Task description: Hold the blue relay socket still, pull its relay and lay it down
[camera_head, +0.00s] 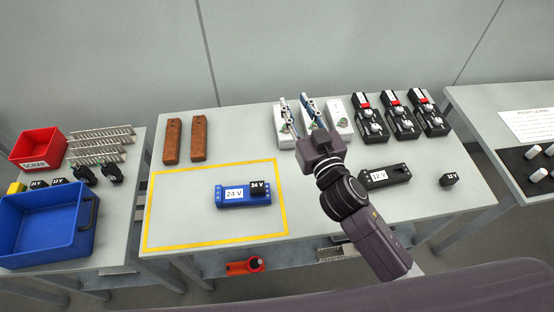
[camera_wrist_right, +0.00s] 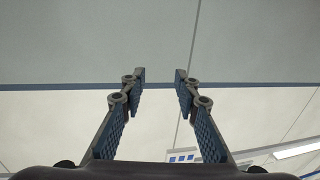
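The blue relay socket (camera_head: 244,204) lies on the table inside the yellow outline in the head view, with a white 24 V label on its left part. Its black 24 V relay (camera_head: 259,187) sits on the socket's right end. My right gripper (camera_head: 295,100) is raised above the table, to the right of and beyond the socket in the picture. In the right wrist view its fingers (camera_wrist_right: 160,76) are apart with nothing between them. My left gripper is not in view.
A black 12 V socket (camera_head: 398,174) and a loose 12 V relay (camera_head: 449,180) lie at right. White and black devices (camera_head: 398,118) line the back. A blue bin (camera_head: 40,245) and red scrap bin (camera_head: 38,145) are left. The outlined area is otherwise clear.

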